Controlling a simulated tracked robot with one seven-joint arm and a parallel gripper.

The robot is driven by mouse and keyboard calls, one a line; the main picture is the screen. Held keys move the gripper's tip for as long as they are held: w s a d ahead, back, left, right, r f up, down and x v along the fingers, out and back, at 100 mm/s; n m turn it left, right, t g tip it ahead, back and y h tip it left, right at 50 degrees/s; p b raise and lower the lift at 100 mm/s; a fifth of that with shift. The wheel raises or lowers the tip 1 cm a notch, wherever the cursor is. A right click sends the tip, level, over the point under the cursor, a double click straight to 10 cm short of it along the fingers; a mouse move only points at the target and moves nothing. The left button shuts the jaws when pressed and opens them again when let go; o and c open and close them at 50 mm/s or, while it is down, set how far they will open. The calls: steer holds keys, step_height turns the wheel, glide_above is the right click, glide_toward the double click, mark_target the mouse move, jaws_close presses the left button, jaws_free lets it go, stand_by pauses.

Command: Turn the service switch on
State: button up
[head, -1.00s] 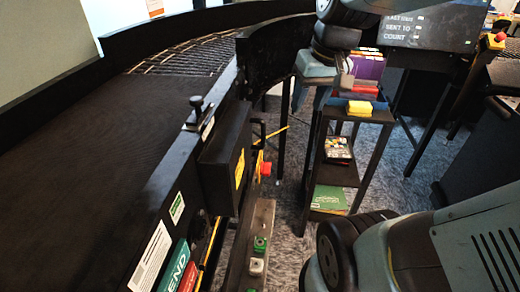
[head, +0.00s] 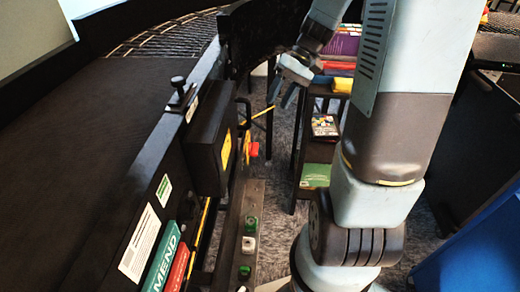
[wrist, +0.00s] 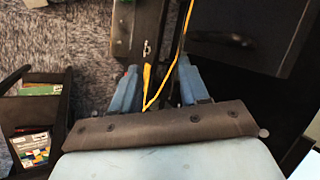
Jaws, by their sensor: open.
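I cannot tell for sure which control is the service switch. A small pale metal fitting (wrist: 146,48), perhaps a toggle, sits on a dark rail ahead of my gripper in the wrist view. In the head view a control rail (head: 235,225) carries green and white buttons (head: 249,244), and a red knob (head: 253,149) sits beside a black box (head: 207,145). My gripper (head: 281,98) hangs beyond the red knob, left of the shelf rack. It is open and empty; its two blue fingers (wrist: 159,88) stand apart in the wrist view.
A yellow cord (wrist: 160,85) runs between and past the fingers. A shelf rack (head: 300,150) with boxes and books stands right of my gripper. The dark conveyor (head: 80,115) fills the left. Carpet shows between rail and rack.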

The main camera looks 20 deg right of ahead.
steer(key=w+d+f+m+t+y, duration=0.1)
steer(key=w+d+f+y, duration=0.25)
steer(key=f, duration=0.45)
steer(key=w+d+f+y, duration=0.2)
steer(key=w+f+y, duration=0.2)
steer(key=f, duration=0.4)
steer(key=m+t+y, duration=0.3)
steer(key=m+t, duration=0.1)
steer(key=t, duration=0.3)
glide_toward(253, 150)
steer(key=w+x, duration=0.1)
steer(key=x, duration=0.6)
steer(key=shift+w+f, duration=0.25)
steer(key=shift+f, duration=0.25)
steer(key=shift+c, duration=0.3)
